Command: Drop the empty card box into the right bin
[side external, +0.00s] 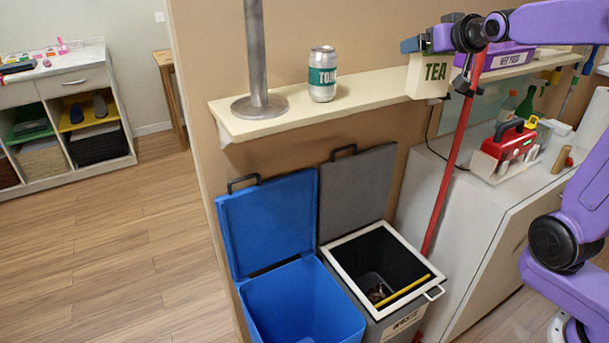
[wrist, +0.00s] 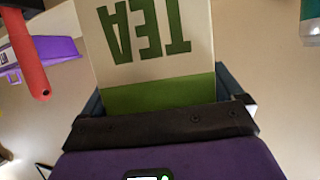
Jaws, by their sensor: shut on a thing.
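The card box (side external: 433,74) is cream with green TEA lettering. It is at the shelf in the side view; I cannot tell whether its base touches the board. My gripper (side external: 420,50) is shut on its upper end. In the wrist view the card box (wrist: 155,45) shows upside down, with a green band, between the jaws of my gripper (wrist: 165,95). Below the shelf stand two bins with lids up: a blue bin (side external: 300,300) on the left and a grey bin (side external: 402,325) on the right, with a white rim, a partly readable label and some contents inside.
The cream shelf (side external: 375,92) bears a metal post (side external: 257,60) and a drinks can (side external: 322,75). A purple box (side external: 513,55) is behind my gripper. A red pole (side external: 450,165) slants down beside the grey bin. A red device (side external: 507,143) stands on the white cabinet (side external: 470,205).

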